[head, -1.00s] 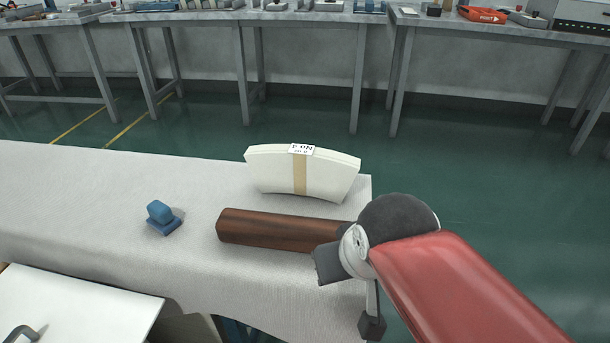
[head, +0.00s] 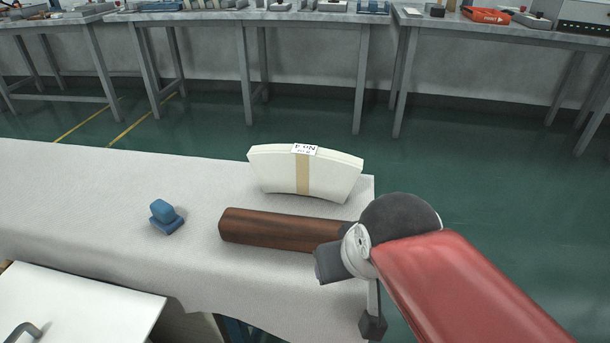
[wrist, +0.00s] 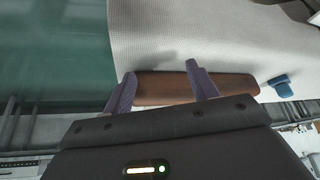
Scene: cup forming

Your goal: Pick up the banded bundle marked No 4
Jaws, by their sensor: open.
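The banded bundle (head: 275,175) is a curved, off-white stack with a tan band (head: 302,178) round its middle. It stands at the far right of the cloth-covered table in the head view. A white label (head: 305,150) on top appears upside down; its number is too small to read surely. The bundle does not show in the wrist view. My gripper (wrist: 161,70) is open and empty in the wrist view, its two purple fingers in front of a brown wooden bar.
The dark wooden bar (head: 270,230) lies in front of the bundle; it also shows in the wrist view (wrist: 165,88). A blue stamp-like block (head: 165,216) sits to its left. The pale cloth (head: 80,190) is clear farther left. Grey workbenches (head: 250,17) stand beyond the green floor.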

